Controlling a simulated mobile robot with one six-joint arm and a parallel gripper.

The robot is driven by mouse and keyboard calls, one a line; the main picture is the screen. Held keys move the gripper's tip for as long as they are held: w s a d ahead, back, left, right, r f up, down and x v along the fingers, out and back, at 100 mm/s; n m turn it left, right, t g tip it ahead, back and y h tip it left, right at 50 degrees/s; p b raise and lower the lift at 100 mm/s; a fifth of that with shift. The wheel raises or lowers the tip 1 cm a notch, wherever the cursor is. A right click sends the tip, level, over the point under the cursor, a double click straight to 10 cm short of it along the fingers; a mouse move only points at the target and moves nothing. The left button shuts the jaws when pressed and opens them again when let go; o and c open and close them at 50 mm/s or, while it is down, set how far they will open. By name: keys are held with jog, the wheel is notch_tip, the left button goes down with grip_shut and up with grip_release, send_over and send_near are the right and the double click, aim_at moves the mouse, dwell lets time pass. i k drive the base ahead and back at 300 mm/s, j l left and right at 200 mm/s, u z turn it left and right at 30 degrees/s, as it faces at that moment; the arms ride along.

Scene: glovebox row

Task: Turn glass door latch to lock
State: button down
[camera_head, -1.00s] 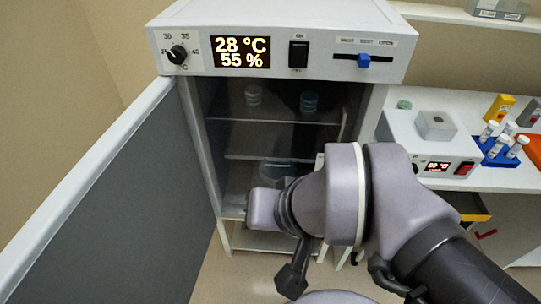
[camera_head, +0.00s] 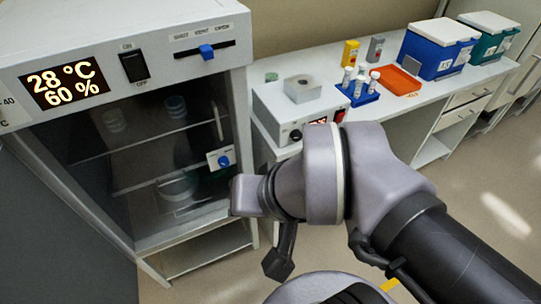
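The incubator's inner glass door (camera_head: 150,135) is across the front of the chamber and looks closed. Its latch is a small white plate with a blue knob (camera_head: 224,160) at the door's right edge, below a slim vertical handle (camera_head: 217,121). The fine angle of the knob is too small to read. My arm's wrist is in front of the lower right of the incubator, a little below and right of the latch in the picture. A dark part below the wrist seems to belong to my gripper (camera_head: 279,256); its fingers cannot be made out. I see nothing held.
The grey outer door (camera_head: 50,225) stands open at the left. The incubator (camera_head: 120,55) reads 28 °C and 60 %. To the right, a bench (camera_head: 440,100) holds a small heater unit (camera_head: 270,112), a blue vial rack (camera_head: 358,92), an orange tray (camera_head: 398,81) and cool boxes (camera_head: 437,50). Floor at right is clear.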

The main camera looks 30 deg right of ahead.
aim_at(223, 161)
jog(key=j+z, duration=1)
jog(key=z, duration=0.15)
